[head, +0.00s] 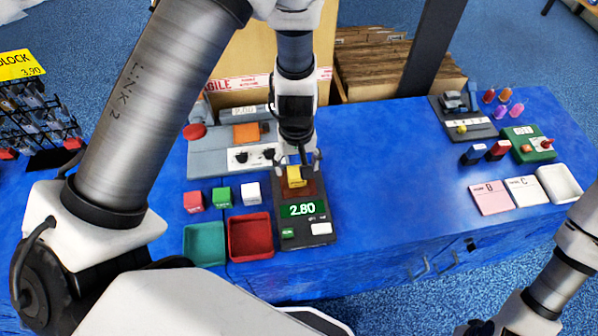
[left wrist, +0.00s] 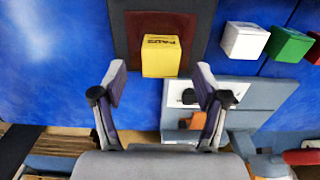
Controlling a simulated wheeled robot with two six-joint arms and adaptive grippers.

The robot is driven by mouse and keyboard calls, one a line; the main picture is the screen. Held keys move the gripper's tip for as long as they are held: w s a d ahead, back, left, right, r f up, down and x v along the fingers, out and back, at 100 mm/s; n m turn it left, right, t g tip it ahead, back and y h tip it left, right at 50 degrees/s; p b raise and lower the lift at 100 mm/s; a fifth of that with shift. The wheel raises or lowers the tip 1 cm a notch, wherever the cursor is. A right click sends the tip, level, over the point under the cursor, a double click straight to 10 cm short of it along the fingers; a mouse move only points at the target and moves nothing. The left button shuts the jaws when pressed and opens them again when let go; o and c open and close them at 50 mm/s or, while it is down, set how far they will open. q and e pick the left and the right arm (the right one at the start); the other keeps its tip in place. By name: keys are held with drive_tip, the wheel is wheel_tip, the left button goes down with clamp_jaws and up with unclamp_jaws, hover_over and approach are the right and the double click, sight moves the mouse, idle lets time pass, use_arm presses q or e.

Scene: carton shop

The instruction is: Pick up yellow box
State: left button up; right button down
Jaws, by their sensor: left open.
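The yellow box (head: 296,178) sits on the brown plate of a dark scale (head: 318,229) whose green display reads 2.80. In the left wrist view the yellow box (left wrist: 160,56) has dark print on it and lies just beyond the fingertips, centred between them. My left gripper (head: 301,160) is directly above the box with its fingers apart. The open, empty left gripper also shows in the left wrist view (left wrist: 160,86). The right gripper is not clearly seen; only part of my right arm shows at the lower right of the head view.
Red (head: 194,201), green (head: 222,195) and white (head: 251,193) cubes stand left of the scale. Teal (head: 204,244) and red (head: 250,237) trays lie in front of them. A grey device (head: 208,160) stands behind. The blue table's middle right is clear.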

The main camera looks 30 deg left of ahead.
sight(297, 172)
use_arm(q)
wheel_tip(297, 172, down, 5)
drive_tip(key=shift+w+a+r+b, duration=0.1)
drive_tip(key=shift+w+r+b, duration=0.1)
drive_tip(key=shift+b, duration=0.5)
drive_tip(key=shift+s+r, duration=0.15)
drive_tip(key=c, duration=1.2)
drive_tip(key=shift+c, duration=0.2)
